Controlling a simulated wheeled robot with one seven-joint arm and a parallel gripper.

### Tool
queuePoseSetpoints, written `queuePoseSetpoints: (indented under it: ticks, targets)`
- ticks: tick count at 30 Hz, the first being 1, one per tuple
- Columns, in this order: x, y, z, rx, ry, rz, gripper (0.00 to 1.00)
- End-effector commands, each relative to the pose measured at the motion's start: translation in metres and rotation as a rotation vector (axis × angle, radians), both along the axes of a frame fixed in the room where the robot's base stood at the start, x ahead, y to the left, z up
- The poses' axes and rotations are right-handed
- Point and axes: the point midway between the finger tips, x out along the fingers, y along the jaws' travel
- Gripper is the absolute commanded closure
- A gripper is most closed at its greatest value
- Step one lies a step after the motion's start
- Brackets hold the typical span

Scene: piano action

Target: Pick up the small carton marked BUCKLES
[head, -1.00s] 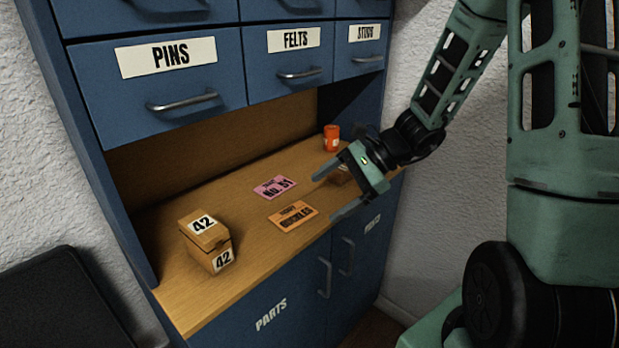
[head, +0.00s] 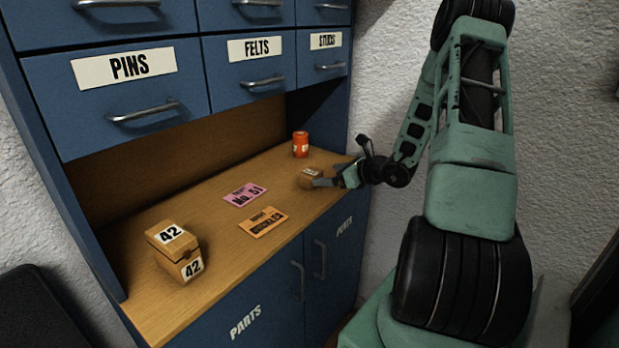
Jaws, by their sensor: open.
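A small brown carton (head: 308,179) sits on the wooden counter toward its right end. It has a pale label on top, too small to read. A flat orange card (head: 262,222) lies on the counter to its left; its print looked like BUCKLES a second ago. My gripper (head: 328,174) is open and low over the counter, right beside the carton on its right. One finger overlaps the carton's near side in the picture; I cannot tell whether they touch or whether the carton is between the fingers.
A larger carton marked 42 (head: 172,251) stands at the counter's left. A pink card marked No. 51 (head: 244,195) lies mid-counter. An orange can (head: 300,144) stands behind the small carton. Blue drawers (head: 120,95) overhang the counter (head: 200,226).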

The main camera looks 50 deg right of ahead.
Motion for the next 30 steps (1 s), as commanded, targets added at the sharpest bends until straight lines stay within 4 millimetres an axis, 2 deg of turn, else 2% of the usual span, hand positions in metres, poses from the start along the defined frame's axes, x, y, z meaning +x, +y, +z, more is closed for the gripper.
queuePoseSetpoints:
  ticks: [3,6,14,21,30]
  targets:
    - [0.022,0.003,-0.008,0.001,0.0,0.003,0.11]
    - [0.035,0.004,-0.014,0.0,0.0,0.002,0.11]
    - [0.053,0.007,-0.02,0.0,0.0,0.003,0.11]
    - [0.085,0.01,-0.032,-0.001,0.0,0.004,0.11]
    - [0.093,0.011,-0.036,-0.002,0.001,0.002,0.11]
